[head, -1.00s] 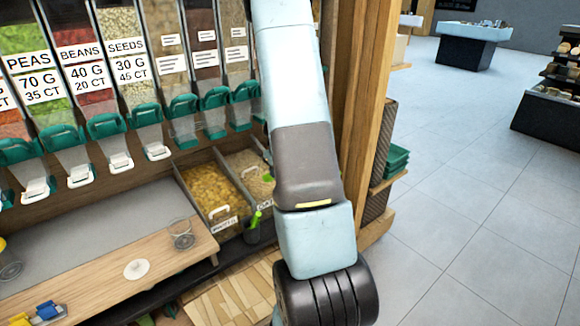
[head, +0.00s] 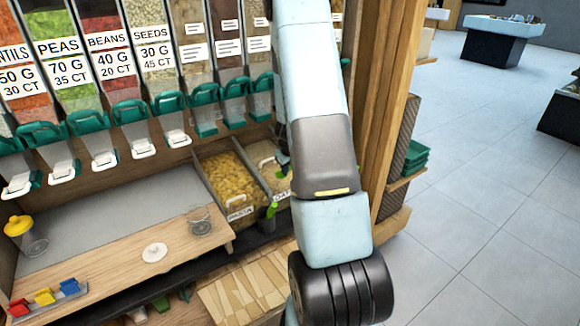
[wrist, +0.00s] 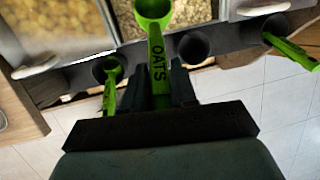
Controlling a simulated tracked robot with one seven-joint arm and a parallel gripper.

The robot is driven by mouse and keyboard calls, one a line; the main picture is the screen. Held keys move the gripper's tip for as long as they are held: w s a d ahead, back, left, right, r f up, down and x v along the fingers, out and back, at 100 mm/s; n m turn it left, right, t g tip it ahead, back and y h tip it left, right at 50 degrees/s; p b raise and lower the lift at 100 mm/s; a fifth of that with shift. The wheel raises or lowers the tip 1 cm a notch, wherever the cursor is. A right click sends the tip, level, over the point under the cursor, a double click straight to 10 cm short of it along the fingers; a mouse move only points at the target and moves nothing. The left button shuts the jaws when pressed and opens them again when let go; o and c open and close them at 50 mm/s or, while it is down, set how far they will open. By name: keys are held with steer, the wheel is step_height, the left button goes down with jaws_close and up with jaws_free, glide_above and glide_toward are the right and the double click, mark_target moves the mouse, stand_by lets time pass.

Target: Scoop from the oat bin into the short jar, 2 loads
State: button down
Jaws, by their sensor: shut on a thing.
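My gripper (wrist: 158,88) is shut on the handle of a green scoop (wrist: 155,42) marked OATS. The scoop's bowl is at the top of the wrist view, over the oat bin (wrist: 196,14); I cannot tell whether it touches the oats or holds any. In the head view the oat bin (head: 268,160) is partly hidden behind my arm, which also hides most of the gripper. A clear jar (head: 200,222) stands upright on the wooden counter and looks empty. Another clear jar (head: 34,243) is at the far left; I cannot tell which is the shorter.
The pasta bin (head: 228,178) is left of the oat bin. Other green scoops sit in holders at the left (wrist: 110,80) and right (wrist: 288,46) of an empty holder (wrist: 193,47). A white lid (head: 154,252), a yellow lid (head: 17,225) and coloured clips (head: 45,297) lie on the counter.

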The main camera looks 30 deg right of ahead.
steer(key=shift+w+f+g, duration=0.15)
steer(key=shift+w+f, duration=0.15)
steer(key=shift+f, duration=0.5)
steer(key=shift+w+f+g, duration=0.15)
steer(key=shift+w+f, duration=0.15)
steer(key=shift+f, duration=0.5)
steer(key=shift+t, duration=0.7)
steer(key=x, duration=0.2)
steer(key=a+x, duration=0.1)
steer(key=x, duration=0.1)
steer(key=w+x, duration=0.1)
steer(key=x, duration=0.2)
steer(key=shift+a+r, duration=0.1)
steer(key=shift+a, duration=0.05)
steer(key=shift+a+r, duration=0.1)
steer(key=shift+r, duration=0.15)
steer(key=s+r+t+h, duration=0.1)
steer(key=s+r+t, duration=0.2)
steer(key=s+r, duration=0.4)
steer(key=shift+s+r+t, duration=0.25)
steer(key=shift+r+t, duration=0.15)
steer(key=shift+r, duration=0.25)
